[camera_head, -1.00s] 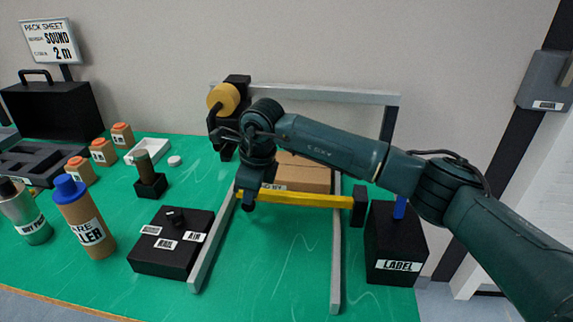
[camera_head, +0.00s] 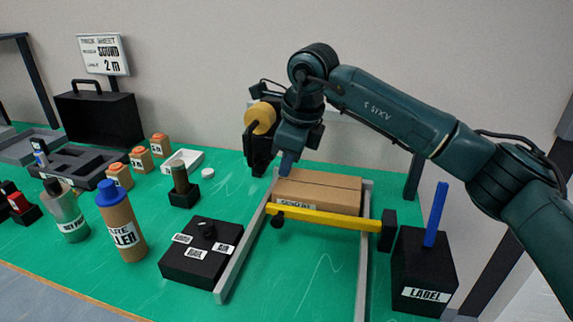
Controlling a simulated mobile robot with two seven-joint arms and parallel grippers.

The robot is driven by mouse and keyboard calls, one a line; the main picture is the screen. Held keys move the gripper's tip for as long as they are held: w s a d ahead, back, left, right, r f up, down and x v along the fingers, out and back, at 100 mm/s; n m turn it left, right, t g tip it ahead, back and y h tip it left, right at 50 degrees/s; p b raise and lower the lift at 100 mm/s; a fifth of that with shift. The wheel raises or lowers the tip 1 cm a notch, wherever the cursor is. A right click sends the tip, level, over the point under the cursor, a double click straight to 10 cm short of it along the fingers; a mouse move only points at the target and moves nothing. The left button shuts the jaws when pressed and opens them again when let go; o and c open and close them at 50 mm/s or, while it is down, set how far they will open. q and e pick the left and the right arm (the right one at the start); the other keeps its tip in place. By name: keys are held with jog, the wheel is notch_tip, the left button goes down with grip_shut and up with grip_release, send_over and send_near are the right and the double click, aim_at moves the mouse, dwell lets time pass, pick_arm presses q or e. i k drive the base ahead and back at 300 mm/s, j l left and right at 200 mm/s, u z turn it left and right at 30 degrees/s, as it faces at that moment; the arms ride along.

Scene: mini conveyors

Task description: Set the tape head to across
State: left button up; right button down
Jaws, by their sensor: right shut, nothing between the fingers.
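The tape head, a black holder with a tan tape roll (camera_head: 260,118), stands at the back left of the grey-railed frame (camera_head: 240,250). A yellow bar (camera_head: 330,221) lies across the frame in front of a brown carton (camera_head: 318,189). The bar has a black knob near its left end and a black block (camera_head: 388,231) at its right end. My right gripper (camera_head: 287,163) is shut and empty, pointing down just right of the tape roll, above the bar's left end. It partly hides the holder, and I cannot tell whether they touch. My left gripper is out of view.
A black box with a knob and several labels (camera_head: 200,252) stands left of the frame. A black LABEL box (camera_head: 423,272) with a blue upright (camera_head: 436,214) stands at the right. Bottles, small jars and a black case (camera_head: 98,118) fill the left side.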

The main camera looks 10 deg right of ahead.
aim_at(262, 134)
jog(key=k, duration=1)
